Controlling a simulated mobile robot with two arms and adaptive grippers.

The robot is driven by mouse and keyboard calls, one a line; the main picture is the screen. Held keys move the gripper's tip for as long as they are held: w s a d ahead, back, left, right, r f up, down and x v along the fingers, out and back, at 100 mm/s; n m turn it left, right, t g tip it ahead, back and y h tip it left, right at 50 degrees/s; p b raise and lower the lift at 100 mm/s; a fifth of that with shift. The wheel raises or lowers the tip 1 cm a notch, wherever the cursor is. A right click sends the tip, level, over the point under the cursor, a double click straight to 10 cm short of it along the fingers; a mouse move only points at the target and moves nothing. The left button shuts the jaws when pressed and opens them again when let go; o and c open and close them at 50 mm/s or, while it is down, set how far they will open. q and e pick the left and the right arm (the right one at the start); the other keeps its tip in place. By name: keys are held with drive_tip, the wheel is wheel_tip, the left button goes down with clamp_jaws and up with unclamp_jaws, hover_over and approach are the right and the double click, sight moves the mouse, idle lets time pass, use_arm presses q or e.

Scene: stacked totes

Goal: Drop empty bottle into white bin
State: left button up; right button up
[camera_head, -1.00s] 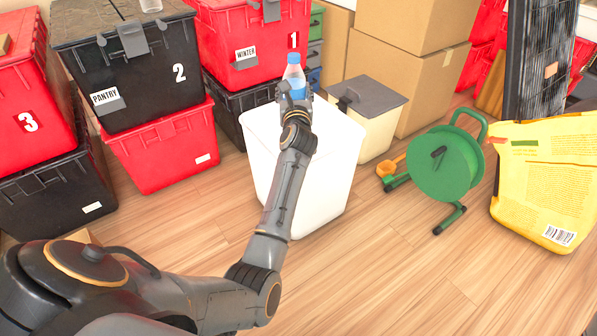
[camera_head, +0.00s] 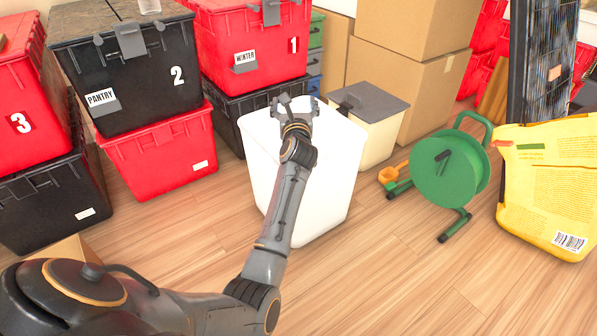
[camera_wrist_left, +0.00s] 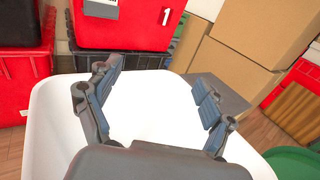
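The white bin (camera_head: 333,190) stands on the wood floor in the middle of the head view. Its pale interior and rim (camera_wrist_left: 52,120) fill much of the left wrist view. My left gripper (camera_head: 294,102) is over the bin's opening, with its fingers spread and nothing between them; the wrist view also shows the open fingers (camera_wrist_left: 155,92). The bottle does not show in the bin or in the gripper; the bin's floor is hidden from the head view. My right gripper is not in view.
Stacked red and black totes (camera_head: 125,75) stand left and behind the bin. A cream bin with a grey lid (camera_head: 378,140), cardboard boxes (camera_head: 420,85), a green cable reel (camera_head: 440,170) and a yellow bag (camera_head: 550,190) stand to the right. Floor in front is clear.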

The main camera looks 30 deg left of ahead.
use_arm(q)
wheel_tip(320, 180, up, 10)
idle(0.6)
idle(0.4)
